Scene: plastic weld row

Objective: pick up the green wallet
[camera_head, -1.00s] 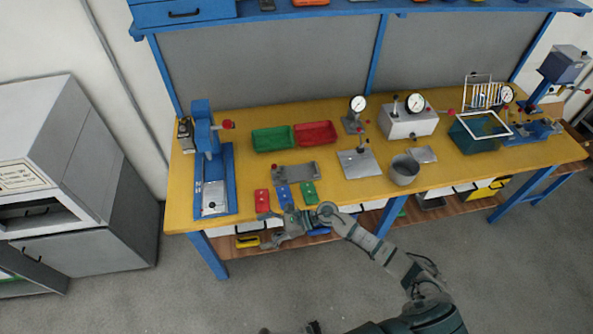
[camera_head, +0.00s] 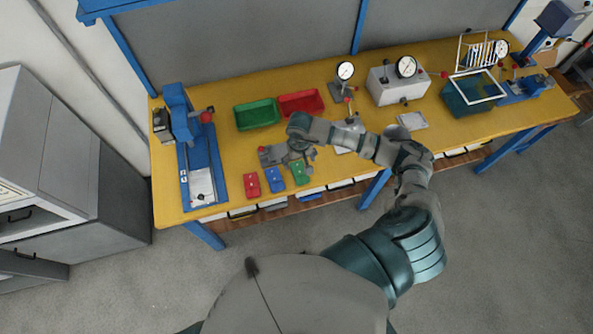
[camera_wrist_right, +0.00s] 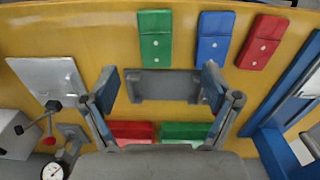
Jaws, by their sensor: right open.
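The green wallet (camera_head: 300,173) lies flat near the table's front edge, at the right end of a row with a blue wallet (camera_head: 275,180) and a red wallet (camera_head: 251,185). In the right wrist view the green wallet (camera_wrist_right: 155,38) is at the top centre, beyond the fingertips. My right gripper (camera_head: 301,154) is over the table just behind the green wallet, apart from it. In the right wrist view my right gripper (camera_wrist_right: 160,83) has its fingers wide apart, empty, over a grey metal plate. My left gripper is not in view.
The grey metal plate (camera_wrist_right: 160,85) lies behind the wallets. Green (camera_head: 257,114) and red (camera_head: 301,103) trays stand further back. A blue press (camera_head: 198,160) is at the left. A gauge stand (camera_head: 344,87) and a grey box (camera_head: 397,85) are at the right.

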